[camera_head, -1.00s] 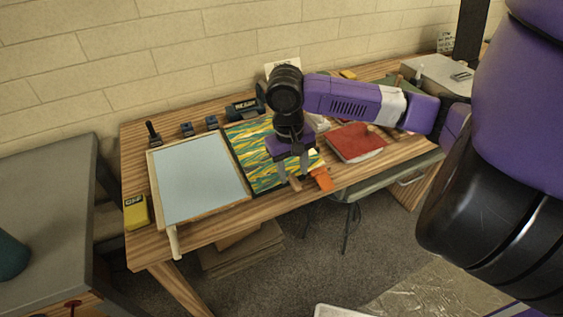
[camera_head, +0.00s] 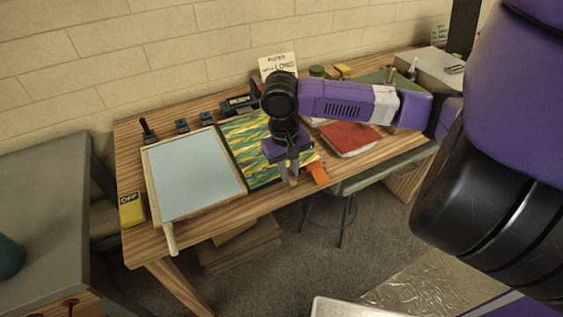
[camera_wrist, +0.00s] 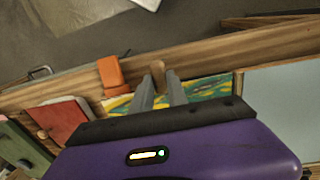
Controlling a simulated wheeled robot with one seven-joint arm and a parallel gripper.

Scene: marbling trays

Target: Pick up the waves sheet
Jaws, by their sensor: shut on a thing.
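The waves sheet (camera_head: 242,140), with green, yellow, blue and white wavy bands, lies in a dark-edged tray in the middle of the wooden table. Part of it also shows in the wrist view (camera_wrist: 208,88). My gripper (camera_head: 288,180) points down at its front right edge and hides part of it. In the wrist view, my gripper's two fingers (camera_wrist: 158,92) are close together at a small wooden tab (camera_wrist: 158,71) by the sheet's front edge. They are shut on that tab, which seems to belong to the sheet. The sheet looks flat in the tray.
A pale blue tray (camera_head: 147,172) with a wooden rim stands left of the sheet. A yellow box (camera_head: 132,209) is at the left edge. A lettered card (camera_head: 277,65) stands at the back.

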